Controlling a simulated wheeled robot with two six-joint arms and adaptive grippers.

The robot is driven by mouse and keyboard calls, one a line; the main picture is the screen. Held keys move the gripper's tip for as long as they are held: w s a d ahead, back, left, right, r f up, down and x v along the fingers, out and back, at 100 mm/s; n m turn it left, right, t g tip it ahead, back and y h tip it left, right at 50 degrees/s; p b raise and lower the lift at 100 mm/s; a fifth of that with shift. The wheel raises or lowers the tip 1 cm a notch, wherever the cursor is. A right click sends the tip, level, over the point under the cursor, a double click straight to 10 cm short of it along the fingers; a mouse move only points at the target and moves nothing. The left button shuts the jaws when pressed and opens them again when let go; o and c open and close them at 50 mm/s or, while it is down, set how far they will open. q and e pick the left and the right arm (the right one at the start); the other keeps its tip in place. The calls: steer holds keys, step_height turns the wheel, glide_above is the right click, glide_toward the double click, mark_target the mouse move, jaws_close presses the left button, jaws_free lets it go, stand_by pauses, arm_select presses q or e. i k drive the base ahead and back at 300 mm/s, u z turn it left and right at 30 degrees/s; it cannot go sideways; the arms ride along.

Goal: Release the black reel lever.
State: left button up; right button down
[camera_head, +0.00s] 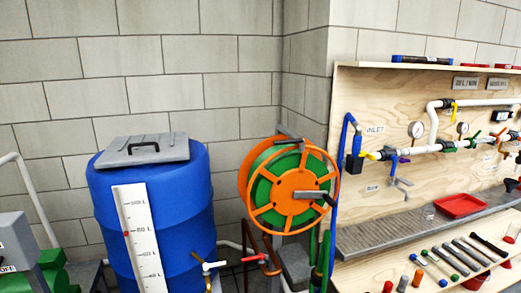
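The hose reel (259,200) has orange spoked sides and green hose wound between them. It stands in the wall corner, right of the blue barrel. A grey crank arm (309,194) crosses the front of the reel, with a small black handle (329,200) at its right end. I cannot tell whether this black part is the reel lever or only the crank's grip. No hand is on it. Neither of my grippers is in view.
A blue barrel (172,210) with a grey lid (143,150) and a white scale stands left of the reel. At right, a plywood panel (385,100) carries pipes and gauges above a bench with several tools and a red tray (460,206). Blue pipe runs close to the reel's right side.

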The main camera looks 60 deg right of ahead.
mark_target(288, 142)
steer(key=z, duration=0.5)
steer(key=i, duration=0.85)
steer(key=z, duration=0.8)
